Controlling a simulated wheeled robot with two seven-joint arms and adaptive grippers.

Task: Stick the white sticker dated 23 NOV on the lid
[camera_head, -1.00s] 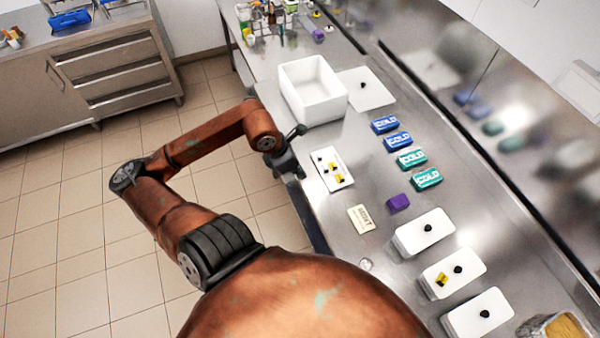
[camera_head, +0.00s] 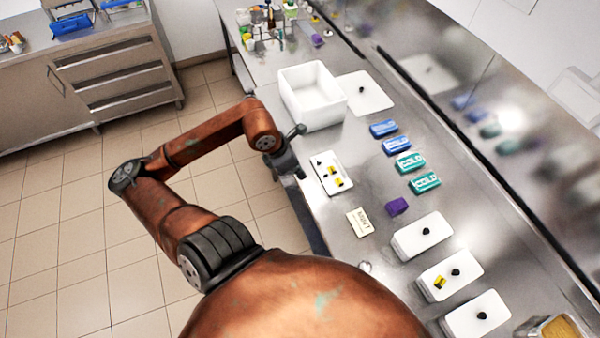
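My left gripper (camera_head: 298,154) is over the counter's front edge, beside a small white tray (camera_head: 322,187). Its dark fingers are spread apart, with nothing visible between them. The tray holds small black and yellow pieces; white stickers and dates cannot be made out. Three white lidded tubs with black knobs stand at the lower right: the upper lid (camera_head: 410,240), the middle lid (camera_head: 468,268) with a yellow patch beside its knob, and the lower lid (camera_head: 495,310). A large flat white lid (camera_head: 368,98) lies beside an open white box (camera_head: 326,112). My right gripper is not in view.
Blue cold packs (camera_head: 397,145) and green cold packs (camera_head: 425,182) lie in a row on the steel counter. A purple block (camera_head: 397,207) and a cream card (camera_head: 360,222) lie nearer the tubs. Bottles (camera_head: 270,18) stand at the far end. A steel wall bounds the right.

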